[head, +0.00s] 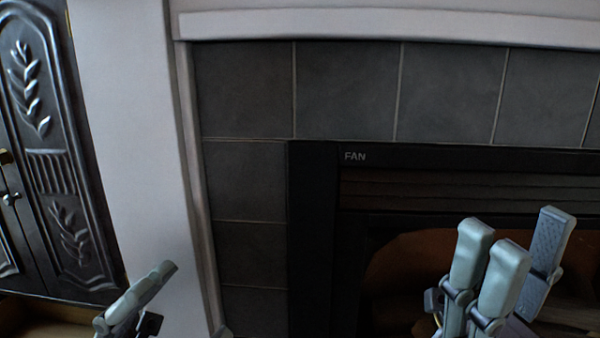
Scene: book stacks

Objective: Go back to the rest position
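My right gripper (524,240) shows at the lower right, in front of the dark fireplace opening. Its grey fingers point up and stand apart, with a textured pad showing on the far right finger. Nothing shows between them, so it is open and empty. My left gripper (150,290) shows at the lower left, in front of the white fireplace post. Only part of its fingers is in view, seen from the side, so I cannot tell whether it is open or shut. No books are in view.
A fireplace with a black frame (314,240) marked "FAN" fills the right side. Dark grey tiles (345,95) and a white surround (125,130) border it. A dark carved cabinet (50,150) stands at the left. Little floor shows.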

